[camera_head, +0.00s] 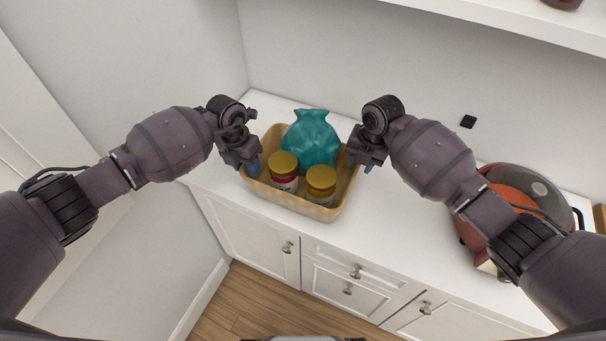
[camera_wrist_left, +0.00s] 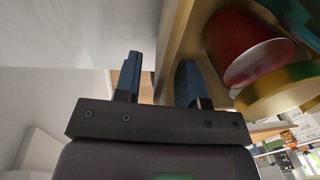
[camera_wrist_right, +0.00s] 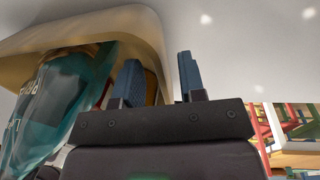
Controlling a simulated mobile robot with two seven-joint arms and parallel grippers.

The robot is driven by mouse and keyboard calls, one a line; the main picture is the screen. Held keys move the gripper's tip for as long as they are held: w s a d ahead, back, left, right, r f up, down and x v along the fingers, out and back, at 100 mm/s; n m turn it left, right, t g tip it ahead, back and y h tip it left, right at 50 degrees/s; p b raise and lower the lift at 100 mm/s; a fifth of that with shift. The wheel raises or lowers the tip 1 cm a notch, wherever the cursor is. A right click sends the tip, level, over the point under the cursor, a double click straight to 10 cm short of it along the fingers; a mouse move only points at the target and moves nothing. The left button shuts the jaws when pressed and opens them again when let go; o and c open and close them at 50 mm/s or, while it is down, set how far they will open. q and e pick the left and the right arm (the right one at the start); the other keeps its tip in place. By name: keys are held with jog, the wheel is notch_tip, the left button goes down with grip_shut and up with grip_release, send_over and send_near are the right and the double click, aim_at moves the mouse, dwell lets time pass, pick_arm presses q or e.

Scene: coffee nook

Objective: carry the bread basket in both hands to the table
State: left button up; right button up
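The bread basket (camera_head: 300,205), a tan open tray with raised walls, stands on the white counter. It holds a teal bag (camera_head: 312,140), a jar with a red label and gold lid (camera_head: 284,164), and a second gold-lidded jar (camera_head: 321,180). My left gripper (camera_head: 251,167) is at the basket's left wall; in the left wrist view its fingers (camera_wrist_left: 158,82) are apart, one on each side of the wall. My right gripper (camera_head: 361,161) is at the right wall; in the right wrist view its fingers (camera_wrist_right: 160,82) are also apart, astride the wall. Contact with the wall is unclear.
A red and dark rounded appliance (camera_head: 515,205) stands on the counter at the right, near my right forearm. A wall shelf (camera_head: 510,22) overhangs at the top right. White walls close in behind and left of the basket. Cabinet drawers (camera_head: 345,280) and wooden floor (camera_head: 235,305) lie below.

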pick_arm(q)
jog(key=shift+f, duration=0.65)
pick_arm(e)
jog(key=shift+f, duration=0.7)
pick_arm(q)
grip_shut()
pick_arm(e)
grip_shut()
pick_arm(q)
jog(key=shift+r, duration=0.1)
pick_arm(e)
jog(key=shift+w+r, duration=0.1)
